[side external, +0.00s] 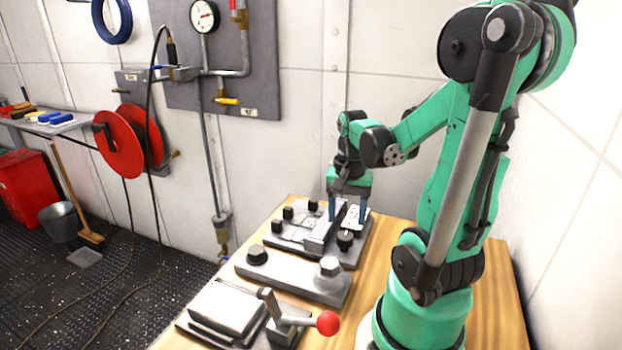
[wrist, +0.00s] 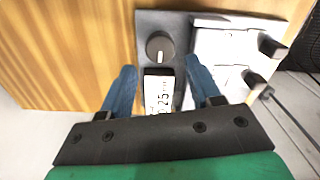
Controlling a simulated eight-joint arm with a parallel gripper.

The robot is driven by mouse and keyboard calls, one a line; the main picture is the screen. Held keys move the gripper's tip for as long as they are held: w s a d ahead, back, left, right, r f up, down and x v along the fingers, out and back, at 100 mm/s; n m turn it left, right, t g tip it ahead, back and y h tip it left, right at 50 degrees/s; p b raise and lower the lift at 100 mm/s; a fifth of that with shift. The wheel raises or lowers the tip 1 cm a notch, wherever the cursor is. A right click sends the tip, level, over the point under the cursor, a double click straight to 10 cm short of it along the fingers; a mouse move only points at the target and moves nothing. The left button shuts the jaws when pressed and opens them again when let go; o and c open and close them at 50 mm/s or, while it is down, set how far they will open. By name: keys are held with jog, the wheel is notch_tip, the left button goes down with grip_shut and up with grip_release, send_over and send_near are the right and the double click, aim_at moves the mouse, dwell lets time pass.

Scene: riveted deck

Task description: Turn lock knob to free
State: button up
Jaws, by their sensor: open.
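The lock knob is probably the round dark knob (wrist: 160,47) on the grey plate (wrist: 146,22) in the wrist view. Its white pointer line aims toward my gripper, at a pale label plate (wrist: 158,95) with dark digits. In the side view the knob (side external: 345,240) stands at the near right corner of the rear fixture (side external: 268,240). My gripper (side external: 347,212) is open over that fixture, with its blue fingers pointing down. In the wrist view the fingers of my gripper (wrist: 160,69) straddle the label plate, and the knob lies just beyond the tips.
A pale block (wrist: 225,50) lies beside the knob, close to one finger. A bar with two bolts (side external: 295,277) and a lever with a red ball (side external: 327,323) stand nearer on the wooden bench (side external: 498,300).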

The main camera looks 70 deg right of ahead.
aim_at(345, 235)
jog(key=shift+f, duration=2.4)
grip_shut()
